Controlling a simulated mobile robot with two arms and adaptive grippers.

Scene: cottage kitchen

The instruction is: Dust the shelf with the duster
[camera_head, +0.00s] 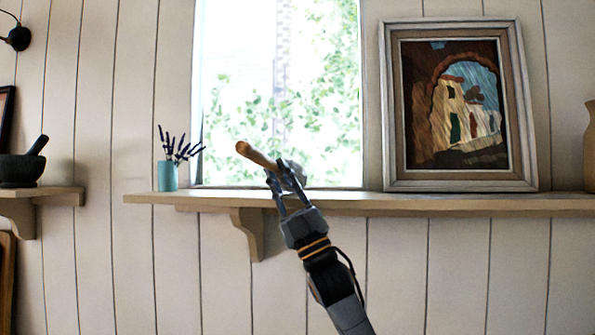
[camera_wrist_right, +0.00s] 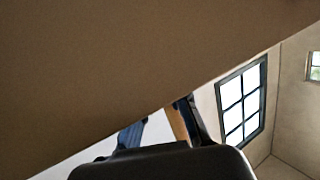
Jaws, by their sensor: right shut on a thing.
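The wooden shelf (camera_head: 430,203) runs along the plank wall under the window. My right gripper (camera_head: 283,184) is shut on the wooden handle of the duster (camera_head: 256,154), in front of the shelf near the window's lower edge. The handle points up and left. A grey part beside the fingers may be the duster's head or part of the gripper; I cannot tell. In the right wrist view the tan handle (camera_wrist_right: 180,126) shows between the fingers, and a large brown surface fills the upper left. Whether the duster touches the shelf is unclear. My left gripper is out of view.
On the shelf stand a teal vase (camera_head: 168,176) with lavender at the left end, a framed painting (camera_head: 460,188) right of the window, and a tan vessel (camera_head: 590,150) at the right edge. A separate shelf (camera_head: 50,196) holds a dark mortar (camera_head: 20,172). A bracket (camera_head: 250,235) supports the main shelf.

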